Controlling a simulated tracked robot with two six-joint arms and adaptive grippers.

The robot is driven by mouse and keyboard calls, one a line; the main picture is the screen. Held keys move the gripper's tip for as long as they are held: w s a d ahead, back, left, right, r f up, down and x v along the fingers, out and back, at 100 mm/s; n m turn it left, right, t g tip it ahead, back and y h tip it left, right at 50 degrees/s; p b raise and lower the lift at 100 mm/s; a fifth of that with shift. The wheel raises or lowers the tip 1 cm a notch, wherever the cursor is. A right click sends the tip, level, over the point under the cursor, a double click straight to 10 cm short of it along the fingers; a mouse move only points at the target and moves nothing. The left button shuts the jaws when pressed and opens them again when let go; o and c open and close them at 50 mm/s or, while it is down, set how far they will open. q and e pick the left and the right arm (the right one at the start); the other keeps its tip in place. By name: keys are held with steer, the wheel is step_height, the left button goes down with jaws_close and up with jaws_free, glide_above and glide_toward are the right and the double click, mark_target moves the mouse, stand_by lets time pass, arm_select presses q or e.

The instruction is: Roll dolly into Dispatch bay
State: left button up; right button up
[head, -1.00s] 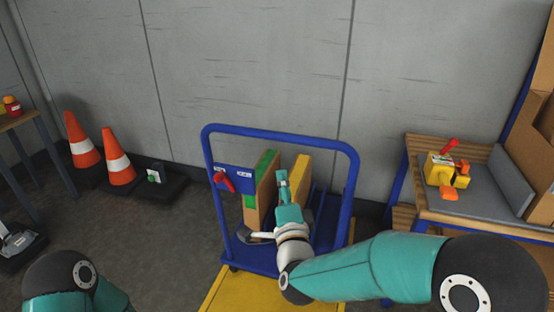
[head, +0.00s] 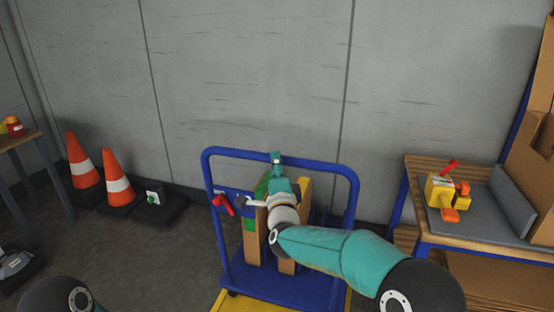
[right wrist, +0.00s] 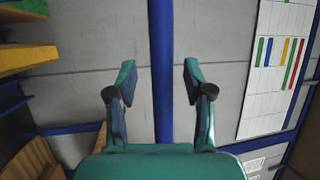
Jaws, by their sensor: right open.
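The dolly (head: 262,285) has a blue deck and a tall blue handle frame with a top handlebar (head: 232,152). It carries upright boards (head: 250,240), one green-edged and one yellow-edged. My right gripper (head: 276,160) is at the middle of the handlebar. In the right wrist view its two fingers (right wrist: 157,78) are apart, with the blue bar (right wrist: 161,50) showing between them; contact cannot be told. My left gripper is out of view; only part of the left arm shows at the lower left. I cannot make out a labelled Dispatch bay.
A red lever (head: 223,203) sits on the handle frame's left side. Orange cones (head: 117,180) and a dark block stand by the wall at left. A bench (head: 480,232) with a yellow device (head: 441,190) is at right. Yellow flooring (head: 225,303) shows below the dolly.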

steer(key=shift+x, duration=1.7)
jaws_close()
